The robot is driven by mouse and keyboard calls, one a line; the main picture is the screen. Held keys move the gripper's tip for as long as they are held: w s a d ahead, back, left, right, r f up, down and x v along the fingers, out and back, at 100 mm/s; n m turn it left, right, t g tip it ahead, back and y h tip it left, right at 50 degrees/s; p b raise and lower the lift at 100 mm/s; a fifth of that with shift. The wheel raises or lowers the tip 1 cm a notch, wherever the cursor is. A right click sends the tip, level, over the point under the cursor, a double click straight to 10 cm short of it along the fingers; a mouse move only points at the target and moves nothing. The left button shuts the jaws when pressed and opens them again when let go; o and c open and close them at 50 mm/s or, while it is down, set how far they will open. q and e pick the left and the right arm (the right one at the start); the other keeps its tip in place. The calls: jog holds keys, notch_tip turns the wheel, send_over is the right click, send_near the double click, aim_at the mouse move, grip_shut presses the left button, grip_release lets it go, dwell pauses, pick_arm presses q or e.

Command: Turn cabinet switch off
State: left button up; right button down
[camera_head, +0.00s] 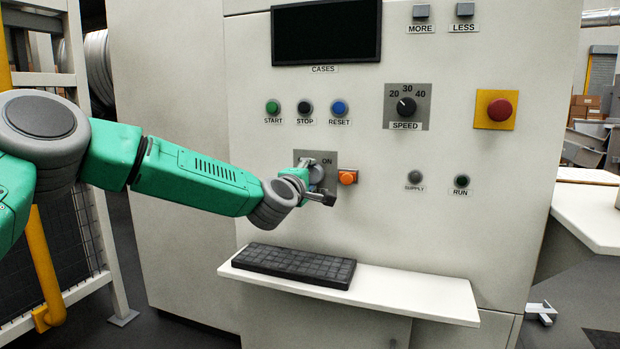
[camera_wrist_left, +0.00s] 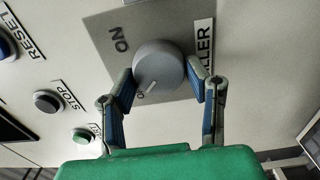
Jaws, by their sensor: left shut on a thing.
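The cabinet switch is a round grey knob (camera_head: 317,173) on a grey plate (camera_head: 327,158) marked ON, on the cabinet front. In the left wrist view the knob (camera_wrist_left: 160,66) shows a pale mark pointing at a partly hidden label that starts with O, away from the ON label. My left gripper (camera_head: 319,181) reaches in from the left. In the left wrist view its two fingers (camera_wrist_left: 160,75) are closed on opposite sides of the knob. My right gripper is not in view.
An orange button (camera_head: 347,177) sits close right of the switch. START, STOP and RESET buttons (camera_head: 305,107) are above, with a speed dial (camera_head: 406,107) and red button (camera_head: 499,110) to the right. A shelf (camera_head: 400,295) with a black keyboard (camera_head: 293,266) juts out below.

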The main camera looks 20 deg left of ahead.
pick_arm(q)
jog(key=o, duration=1.1)
jog(key=shift+f, duration=0.3)
jog(key=shift+o, duration=0.2)
jog(key=shift+w+a, duration=0.1)
jog(key=shift+r, duration=0.15)
jog(key=s, duration=1.2)
jog(key=shift+a, duration=0.3)
jog(key=shift+f, duration=0.2)
